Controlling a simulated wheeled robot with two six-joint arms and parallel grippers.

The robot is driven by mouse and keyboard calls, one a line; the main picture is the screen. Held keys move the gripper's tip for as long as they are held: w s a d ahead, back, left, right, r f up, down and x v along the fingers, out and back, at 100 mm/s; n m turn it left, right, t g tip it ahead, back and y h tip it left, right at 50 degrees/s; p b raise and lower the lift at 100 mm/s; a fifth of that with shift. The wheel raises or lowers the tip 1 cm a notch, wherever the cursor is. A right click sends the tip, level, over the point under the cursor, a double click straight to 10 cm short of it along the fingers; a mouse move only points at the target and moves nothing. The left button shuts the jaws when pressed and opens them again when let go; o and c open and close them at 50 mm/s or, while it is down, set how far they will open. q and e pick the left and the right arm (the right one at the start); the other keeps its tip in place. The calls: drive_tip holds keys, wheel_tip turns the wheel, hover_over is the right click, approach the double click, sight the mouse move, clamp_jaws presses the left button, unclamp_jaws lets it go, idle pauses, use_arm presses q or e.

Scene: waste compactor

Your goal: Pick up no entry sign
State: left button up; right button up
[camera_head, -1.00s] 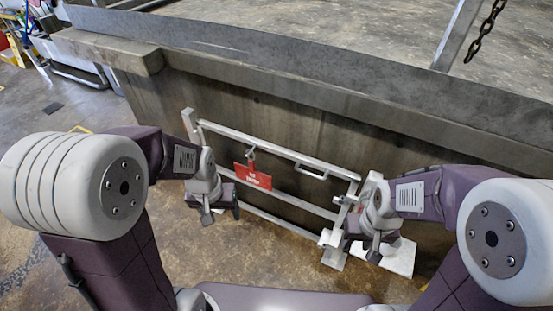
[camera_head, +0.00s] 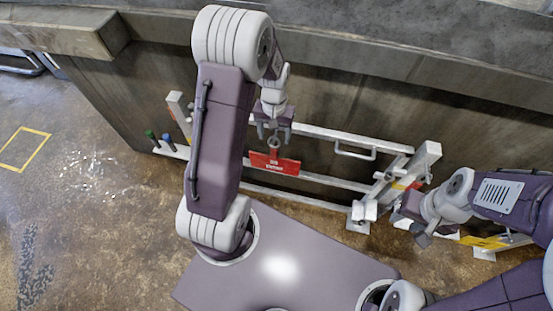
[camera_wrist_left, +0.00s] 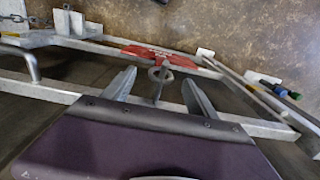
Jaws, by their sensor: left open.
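The no entry sign (camera_head: 274,163) is a red plate with white lettering, hanging from a metal ring on the white metal gate (camera_head: 330,133). In the left wrist view the sign (camera_wrist_left: 160,57) lies beyond the ring (camera_wrist_left: 160,74). My left gripper (camera_head: 273,136) is open right at the ring above the sign. In the left wrist view its fingers (camera_wrist_left: 160,92) stand on either side of the ring and its stem, apart from them. My right gripper (camera_head: 408,222) is beside the gate's right end, away from the sign; its jaw state is unclear.
A concrete wall (camera_head: 140,90) stands behind the gate. A handle (camera_head: 355,154) sticks out from the gate's top rail. Green and blue-tipped rods (camera_head: 160,142) are at the gate's left end. Open floor (camera_head: 90,200) lies to the left.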

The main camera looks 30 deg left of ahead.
sight(274, 147)
use_arm(q)
drive_tip(key=shift+s+f, duration=0.1)
drive_tip(key=shift+f, duration=0.05)
drive_tip(key=f, duration=0.3)
drive_tip(key=shift+a+f+b, duration=0.2)
drive_tip(key=shift+f+b, duration=0.15)
wheel_tip(274, 147, down, 4)
drive_tip(key=shift+f+b, duration=0.15)
drive_tip(key=shift+b, duration=0.25)
drive_tip(key=shift+w+f, duration=0.25)
drive_tip(key=shift+f, duration=0.2)
drive_tip(key=shift+r, duration=0.1)
clamp_jaws()
